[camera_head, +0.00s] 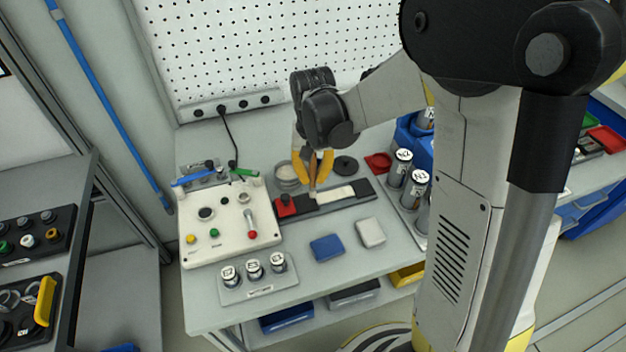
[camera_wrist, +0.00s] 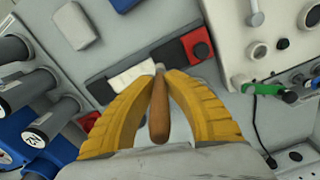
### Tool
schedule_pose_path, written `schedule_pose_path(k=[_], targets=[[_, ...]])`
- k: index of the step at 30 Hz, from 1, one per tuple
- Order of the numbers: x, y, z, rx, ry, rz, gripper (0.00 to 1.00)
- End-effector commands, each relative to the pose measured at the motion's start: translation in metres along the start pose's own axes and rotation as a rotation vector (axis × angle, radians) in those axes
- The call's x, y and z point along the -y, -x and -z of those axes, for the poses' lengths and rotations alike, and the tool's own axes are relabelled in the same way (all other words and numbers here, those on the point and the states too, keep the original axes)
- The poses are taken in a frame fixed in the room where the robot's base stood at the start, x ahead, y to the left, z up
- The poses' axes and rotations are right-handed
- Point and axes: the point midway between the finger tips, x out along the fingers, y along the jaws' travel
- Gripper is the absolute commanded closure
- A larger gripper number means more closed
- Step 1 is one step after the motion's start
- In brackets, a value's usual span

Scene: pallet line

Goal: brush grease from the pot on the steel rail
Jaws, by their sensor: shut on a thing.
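My gripper (camera_head: 313,182) has its yellow fingers shut on a brush with a brown wooden handle (camera_head: 314,166). The wrist view also shows the brush handle (camera_wrist: 159,110) between the fingers, its head pointing down at the rail. The rail (camera_head: 362,189) is a long dark bar with a pale strip (camera_head: 336,195) on top; the strip also shows in the wrist view (camera_wrist: 130,77). The brush tip is at or just above the rail, left of the strip; contact cannot be told. The grease pot (camera_head: 287,178), a round grey tin, stands behind the rail, left of my gripper.
A red block (camera_head: 286,204) sits at the rail's left end. A black disc (camera_head: 345,165) lies behind the rail. A control box (camera_head: 228,229) stands left. Blue (camera_head: 326,247) and white (camera_head: 370,232) blocks lie in front. Labelled cylinders (camera_head: 400,168) stand right.

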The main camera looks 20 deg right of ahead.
Motion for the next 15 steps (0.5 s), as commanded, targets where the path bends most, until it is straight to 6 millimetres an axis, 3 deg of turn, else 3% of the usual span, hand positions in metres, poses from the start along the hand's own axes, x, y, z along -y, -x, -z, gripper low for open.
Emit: schedule_pose_path(k=[15], targets=[[-0.002, 0.050, 0.009, 0.000, 0.000, 0.000, 1.00]])
